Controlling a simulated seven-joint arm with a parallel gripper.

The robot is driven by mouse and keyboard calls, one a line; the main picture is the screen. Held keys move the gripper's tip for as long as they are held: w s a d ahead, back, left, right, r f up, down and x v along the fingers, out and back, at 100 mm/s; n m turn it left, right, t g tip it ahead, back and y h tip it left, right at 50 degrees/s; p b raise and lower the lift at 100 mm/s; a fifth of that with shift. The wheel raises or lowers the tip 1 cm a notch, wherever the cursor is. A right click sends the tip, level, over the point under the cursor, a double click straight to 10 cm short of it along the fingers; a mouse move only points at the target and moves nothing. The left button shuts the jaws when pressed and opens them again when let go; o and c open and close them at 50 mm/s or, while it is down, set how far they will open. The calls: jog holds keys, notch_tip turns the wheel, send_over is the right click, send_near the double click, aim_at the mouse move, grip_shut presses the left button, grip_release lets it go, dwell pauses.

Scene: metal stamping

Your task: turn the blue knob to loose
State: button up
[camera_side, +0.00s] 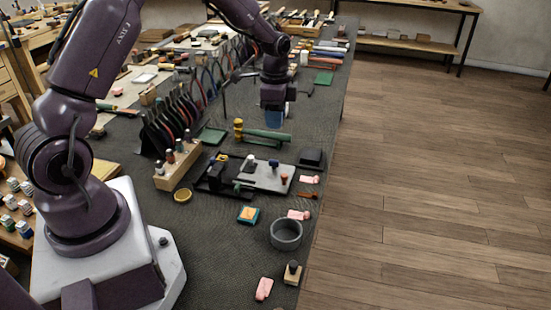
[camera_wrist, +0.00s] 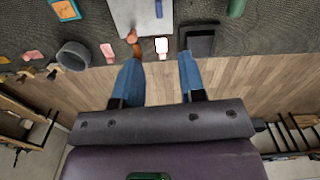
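A black fixture (camera_side: 213,185) with a grey plate (camera_side: 262,181) lies on the dark bench mat. A small blue knob-like part (camera_side: 273,163) stands on the plate, and another dark blue part (camera_side: 217,159) is at the fixture's left end; I cannot tell which is the knob, nor its setting. In the wrist view a blue part (camera_wrist: 158,9) shows on the plate (camera_wrist: 130,14) at the top edge, partly cut off. My gripper (camera_wrist: 159,58) is open and empty, its two blue fingers apart. In the side view my gripper (camera_side: 277,119) hangs above the mat, behind the fixture.
A green mallet (camera_side: 264,135) lies between my gripper and the fixture. A black box (camera_side: 311,157) and pink pieces (camera_side: 298,215) lie along the bench's right edge. A grey bowl (camera_side: 286,235) stands in front. A wooden block with tools (camera_side: 178,166) is left of the fixture.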

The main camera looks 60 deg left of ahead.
aim_at(274, 164)
jog(key=shift+m, duration=0.5)
notch_tip(274, 164, down, 13)
grip_shut()
